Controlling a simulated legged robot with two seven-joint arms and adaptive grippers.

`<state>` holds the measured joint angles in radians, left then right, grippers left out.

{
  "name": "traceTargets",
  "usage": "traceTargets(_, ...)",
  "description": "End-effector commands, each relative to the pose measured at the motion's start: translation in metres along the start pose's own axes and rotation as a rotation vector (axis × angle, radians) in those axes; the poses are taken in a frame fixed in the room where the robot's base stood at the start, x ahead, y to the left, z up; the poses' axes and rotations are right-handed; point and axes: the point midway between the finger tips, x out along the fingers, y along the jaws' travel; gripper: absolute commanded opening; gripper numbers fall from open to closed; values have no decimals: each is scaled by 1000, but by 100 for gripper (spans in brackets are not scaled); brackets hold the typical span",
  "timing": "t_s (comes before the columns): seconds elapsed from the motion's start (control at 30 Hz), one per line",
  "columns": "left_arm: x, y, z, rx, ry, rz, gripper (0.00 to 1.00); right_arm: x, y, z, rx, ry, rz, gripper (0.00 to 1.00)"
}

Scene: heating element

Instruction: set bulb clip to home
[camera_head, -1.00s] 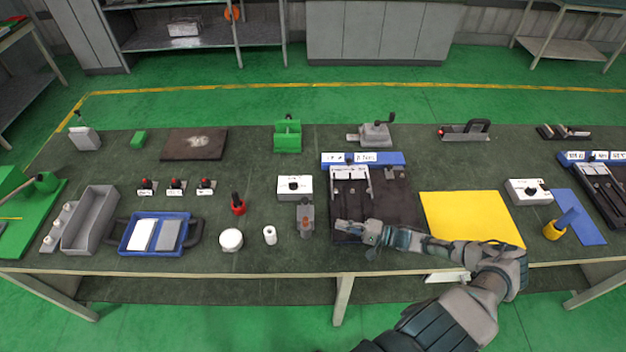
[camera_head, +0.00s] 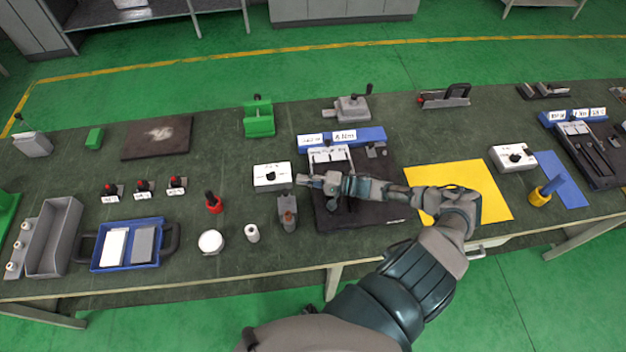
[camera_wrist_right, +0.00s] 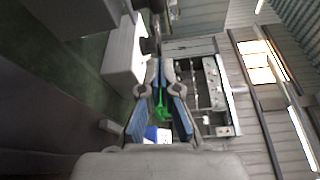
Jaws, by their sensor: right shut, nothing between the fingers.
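A black fixture board (camera_head: 371,209) with a blue labelled strip (camera_head: 372,135) along its back lies mid-table. Grey-white fittings (camera_head: 330,156) sit on its back left part. I cannot tell which part is the bulb clip. My right forearm crosses the board from the right and hides part of it. My right gripper (camera_head: 305,180) is shut and empty, over the board's left edge, just right of a white box with a black knob (camera_head: 270,176). The wrist view shows its fingers (camera_wrist_right: 161,68) close together, the white box (camera_wrist_right: 122,52) at their left. My left gripper is not in view.
A grey block with a brown tip (camera_head: 288,212) stands close in front of the gripper. A yellow sheet (camera_head: 466,186) lies right of the board. Table between the brown plate (camera_head: 157,138) and green block (camera_head: 258,121) is clear.

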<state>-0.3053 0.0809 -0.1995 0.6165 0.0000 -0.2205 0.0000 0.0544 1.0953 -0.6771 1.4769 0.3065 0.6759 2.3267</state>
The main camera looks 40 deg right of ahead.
Motion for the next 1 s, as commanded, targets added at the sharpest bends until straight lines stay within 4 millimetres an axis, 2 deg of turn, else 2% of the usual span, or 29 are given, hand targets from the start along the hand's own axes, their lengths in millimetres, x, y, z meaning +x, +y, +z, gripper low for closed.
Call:
traceTargets(0.1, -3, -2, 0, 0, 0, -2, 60, 24, -2, -2, 2, 0, -6, 0)
traceTargets(0.27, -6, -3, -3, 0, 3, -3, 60, 49, -1, -1, 4, -1, -4, 0)
traceTargets(0.4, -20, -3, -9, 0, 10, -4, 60, 37, -2, 20, 6, -1, 0, 0)
traceTargets(0.57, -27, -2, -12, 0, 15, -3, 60, 33, -1, 33, 4, 0, 0, 0)
traceTargets(1.0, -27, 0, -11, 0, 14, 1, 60, 33, 0, 36, 2, 0, -1, 0)
